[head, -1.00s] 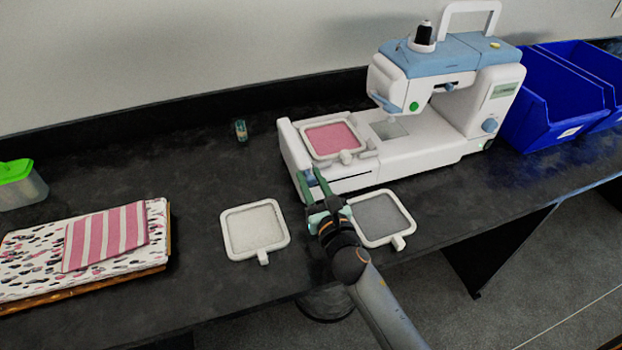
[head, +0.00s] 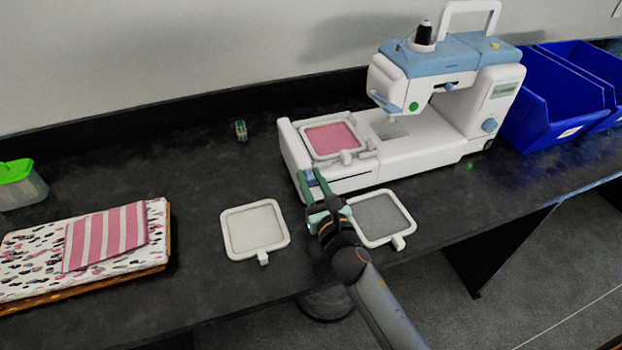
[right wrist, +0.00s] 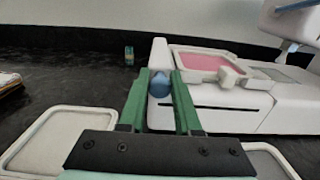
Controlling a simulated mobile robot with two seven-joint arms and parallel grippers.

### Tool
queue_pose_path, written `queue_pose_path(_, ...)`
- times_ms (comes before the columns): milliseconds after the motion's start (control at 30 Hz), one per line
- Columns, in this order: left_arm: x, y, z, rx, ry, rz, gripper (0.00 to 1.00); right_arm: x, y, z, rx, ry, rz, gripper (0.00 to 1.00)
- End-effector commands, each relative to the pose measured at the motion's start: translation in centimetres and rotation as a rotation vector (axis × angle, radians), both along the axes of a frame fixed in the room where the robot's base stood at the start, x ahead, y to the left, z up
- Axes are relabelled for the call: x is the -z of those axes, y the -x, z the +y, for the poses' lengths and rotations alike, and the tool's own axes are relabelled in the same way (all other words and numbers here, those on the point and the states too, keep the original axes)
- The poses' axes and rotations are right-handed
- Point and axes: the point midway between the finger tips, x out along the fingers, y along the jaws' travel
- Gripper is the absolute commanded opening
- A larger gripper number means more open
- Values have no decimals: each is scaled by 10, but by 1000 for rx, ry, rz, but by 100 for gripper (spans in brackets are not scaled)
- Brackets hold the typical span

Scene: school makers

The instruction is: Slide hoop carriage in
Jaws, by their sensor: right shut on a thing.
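The hoop carriage (head: 292,143) is the white piece at the left end of the white and blue sewing machine (head: 440,60). A white hoop with pink fabric (head: 331,138) lies flat on top, beside the needle area. My right gripper (head: 312,182) is at the carriage's front end, its green fingers on either side of a blue knob (right wrist: 160,85), shut on it. The knob is mostly hidden in the head view but shows between the fingers in the right wrist view. My left gripper is not in view.
A hoop with white fabric (head: 254,229) and one with grey fabric (head: 381,217) lie either side of my right wrist. Folded fabric (head: 105,237) is at left, a small thread spool (head: 241,130) behind, and blue bins (head: 555,100) at right. The table behind the white hoop is mostly clear.

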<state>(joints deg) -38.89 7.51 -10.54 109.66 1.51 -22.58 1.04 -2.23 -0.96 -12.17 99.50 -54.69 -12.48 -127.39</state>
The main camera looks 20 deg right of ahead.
Motion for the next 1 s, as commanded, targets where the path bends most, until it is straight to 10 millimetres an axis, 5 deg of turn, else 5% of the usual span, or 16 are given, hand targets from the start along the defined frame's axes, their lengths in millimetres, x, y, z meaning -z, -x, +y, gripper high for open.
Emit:
queue_pose_path(467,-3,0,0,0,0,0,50,-2,-1,-9,0,5,-2,0)
queue_pose_path(1000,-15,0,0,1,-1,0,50,-2,-4,-115,4,7,-3,0)
